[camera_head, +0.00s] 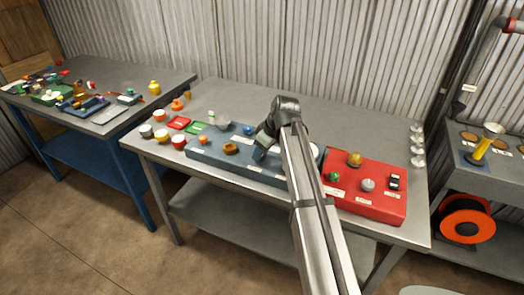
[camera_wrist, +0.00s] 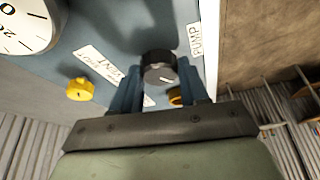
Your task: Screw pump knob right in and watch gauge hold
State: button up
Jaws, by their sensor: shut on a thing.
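The pump knob (camera_wrist: 158,67) is dark and round, in the middle of the wrist view beside a white PUMP label (camera_wrist: 195,40). My gripper (camera_wrist: 160,82) has its blue fingers on both sides of this knob and is shut on it. The round white gauge (camera_wrist: 24,22) is cut off at the top left of the wrist view; its needle cannot be read. In the head view my gripper (camera_head: 262,152) is low over the blue-grey panel (camera_head: 208,151). My arm hides part of this panel, and the knob cannot be made out there.
A yellow knob (camera_wrist: 80,89) is on the panel near the gauge. A red box (camera_head: 372,205) with several fittings stands to the right of my arm. Several caps and red and green blocks (camera_head: 196,127) lie at the left of the grey bench (camera_head: 262,97).

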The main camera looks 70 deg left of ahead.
jog(key=o, duration=1.1)
jog(key=shift+c, duration=0.2)
jog(key=shift+r, duration=0.1)
jog(key=v, duration=1.3)
jog(key=shift+r, duration=0.3)
jog(key=shift+w, duration=0.1)
